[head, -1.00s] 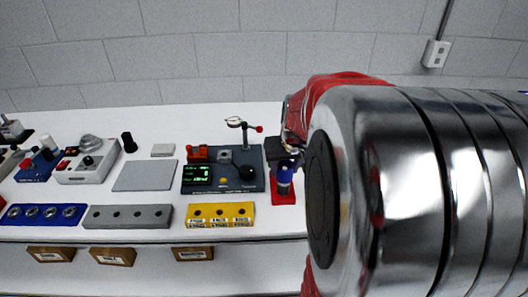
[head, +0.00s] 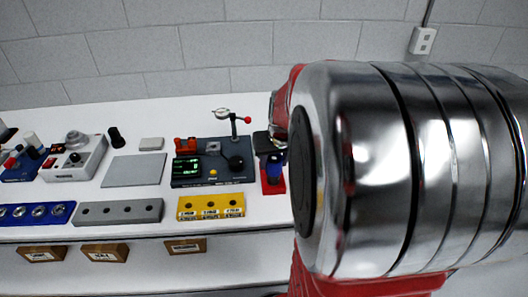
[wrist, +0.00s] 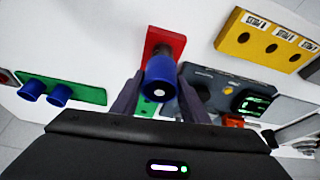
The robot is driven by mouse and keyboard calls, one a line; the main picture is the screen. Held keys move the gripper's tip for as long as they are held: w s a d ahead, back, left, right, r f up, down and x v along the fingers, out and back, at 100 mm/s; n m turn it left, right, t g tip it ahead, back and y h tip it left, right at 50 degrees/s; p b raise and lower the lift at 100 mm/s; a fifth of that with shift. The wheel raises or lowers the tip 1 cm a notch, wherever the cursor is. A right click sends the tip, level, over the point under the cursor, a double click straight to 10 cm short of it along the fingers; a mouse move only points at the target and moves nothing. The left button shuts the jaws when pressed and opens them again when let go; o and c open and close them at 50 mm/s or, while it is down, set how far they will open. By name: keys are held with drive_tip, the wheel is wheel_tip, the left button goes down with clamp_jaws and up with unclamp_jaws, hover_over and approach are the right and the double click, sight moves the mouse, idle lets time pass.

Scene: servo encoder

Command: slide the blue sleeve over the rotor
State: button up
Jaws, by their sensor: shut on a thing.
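The blue sleeve (wrist: 160,80) is between the two dark fingers of my gripper (wrist: 160,74) in the wrist view, and the gripper is shut on it. A pale spot shows in the middle of the sleeve's near end. The sleeve (head: 275,168) also shows in the head view, at the red block (head: 273,187), below my gripper (head: 274,145). The red block (wrist: 168,41) lies behind the sleeve in the wrist view. I cannot make out the rotor clearly, nor tell whether the sleeve is around it.
A dark instrument box (head: 212,172) with a green display stands left of the red block. A yellow block (head: 211,206) with holes lies near the front edge. A green plate (wrist: 88,94) holds two blue sleeves. My arm hides the bench's right side.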

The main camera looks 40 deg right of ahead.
drive_tip(key=shift+f, duration=0.5)
drive_tip(key=o, duration=1.4)
wheel_tip(320, 180, up, 14)
drive_tip(key=shift+r, duration=0.2)
idle(2.0)
drive_tip(key=shift+f, duration=0.1)
idle(0.4)
